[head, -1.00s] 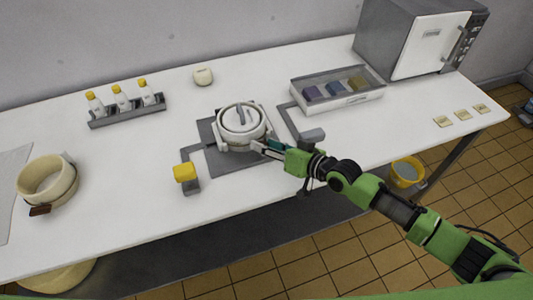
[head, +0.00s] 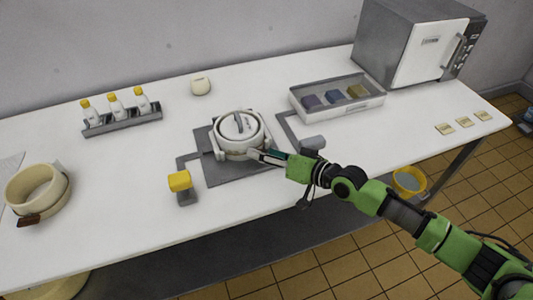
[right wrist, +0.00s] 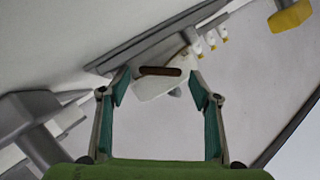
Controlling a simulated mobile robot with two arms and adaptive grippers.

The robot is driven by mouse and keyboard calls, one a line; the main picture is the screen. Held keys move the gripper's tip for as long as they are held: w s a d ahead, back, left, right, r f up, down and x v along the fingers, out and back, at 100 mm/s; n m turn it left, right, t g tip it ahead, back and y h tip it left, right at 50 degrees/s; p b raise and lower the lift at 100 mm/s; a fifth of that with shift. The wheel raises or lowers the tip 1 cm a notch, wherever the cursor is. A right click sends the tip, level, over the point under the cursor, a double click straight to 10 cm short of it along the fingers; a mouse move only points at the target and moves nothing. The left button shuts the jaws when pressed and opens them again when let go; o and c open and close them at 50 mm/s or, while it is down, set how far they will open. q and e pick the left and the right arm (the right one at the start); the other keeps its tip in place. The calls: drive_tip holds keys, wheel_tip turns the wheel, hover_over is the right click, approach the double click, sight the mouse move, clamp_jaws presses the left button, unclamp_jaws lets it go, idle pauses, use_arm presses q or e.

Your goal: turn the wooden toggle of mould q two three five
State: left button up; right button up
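A round white mould (head: 238,149) with a pale lid and a grey handle (head: 239,122) sits on a grey plate at mid-table. In the right wrist view, its brown wooden toggle (right wrist: 160,71) lies crosswise on the white side wall, between and just beyond my fingertips. My right gripper (right wrist: 158,84) is open with nothing between its fingers. In the head view, my right gripper (head: 262,154) is at the mould's near right side and hides the toggle. I cannot tell whether the fingers touch it. I cannot read a mould number. My left gripper is not in view.
A cream ring mould (head: 37,190) with a brown toggle (head: 28,220) stands at the left. A yellow-topped post (head: 180,181) and a grey block (head: 313,143) flank the plate. A bottle rack (head: 123,122), a tray (head: 340,112) and a microwave-like box (head: 415,45) stand behind.

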drive_tip(key=shift+d, duration=0.1)
drive_tip(key=v, duration=1.2)
